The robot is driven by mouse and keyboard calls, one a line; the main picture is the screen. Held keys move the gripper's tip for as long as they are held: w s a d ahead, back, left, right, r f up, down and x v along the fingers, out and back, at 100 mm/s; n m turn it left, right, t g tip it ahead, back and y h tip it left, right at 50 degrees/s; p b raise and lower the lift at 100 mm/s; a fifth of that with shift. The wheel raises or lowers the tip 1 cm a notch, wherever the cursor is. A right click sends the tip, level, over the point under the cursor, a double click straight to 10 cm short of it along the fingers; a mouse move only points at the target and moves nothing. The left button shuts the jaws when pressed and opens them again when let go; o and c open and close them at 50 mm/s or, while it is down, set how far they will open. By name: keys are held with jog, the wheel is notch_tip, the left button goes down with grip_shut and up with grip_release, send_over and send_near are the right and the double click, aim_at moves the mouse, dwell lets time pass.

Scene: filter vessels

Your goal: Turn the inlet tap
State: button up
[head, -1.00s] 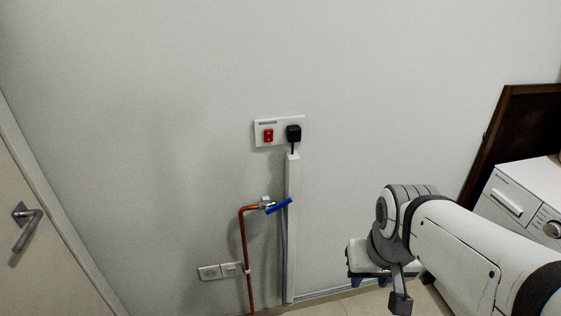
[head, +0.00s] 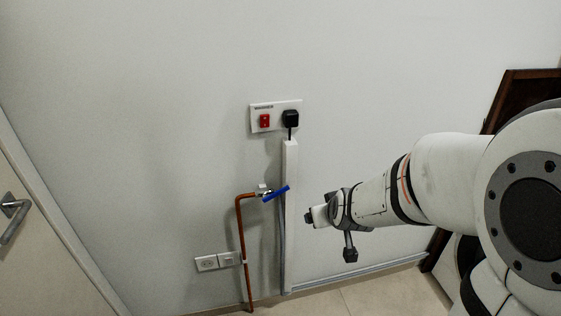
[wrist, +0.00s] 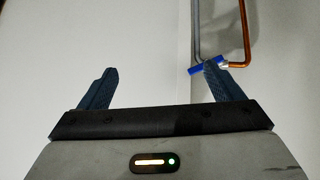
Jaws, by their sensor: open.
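The inlet tap has a blue lever handle (head: 276,193) at the top of a copper pipe (head: 242,235) on the wall. The lever slants up to the right. My gripper (head: 309,217) is to the right of the tap in the head view, apart from it as far as I can tell. In the wrist view my gripper (wrist: 158,85) has its two blue fingers spread wide with nothing between them. There the blue lever (wrist: 207,66) shows beyond the right finger, which partly covers it. The copper pipe (wrist: 246,35) bends beside it.
A white vertical trunking (head: 290,220) runs just right of the tap. Above is a panel with a red switch (head: 264,120) and a black plug (head: 290,119). Low sockets (head: 218,261) sit left of the pipe. A door handle (head: 13,215) is at far left.

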jog(key=shift+o, duration=1.2)
jog(key=w+a+f+n+t+y+b, duration=0.1)
jog(key=w+a+f+n+t, duration=0.1)
jog(key=w+a+f, duration=0.3)
jog(key=shift+w+a+f+t+y, duration=0.25)
jog(key=shift+w+a+t+y, duration=0.1)
jog(key=shift+w+t, duration=0.5)
jog(key=n+t+y+b, duration=0.2)
jog(key=n+t, duration=0.1)
jog(key=t, duration=0.1)
send_near(275, 193)
jog(key=d, duration=0.1)
jog(key=shift+t+y, duration=0.25)
jog(key=shift+t, duration=0.3)
jog(key=x, duration=0.5)
jog(key=f+p+x, duration=0.1)
jog(key=x, duration=0.2)
jog(key=shift+s+a+f, duration=0.1)
jog(key=shift+a, duration=0.25)
jog(key=shift+c, duration=0.4)
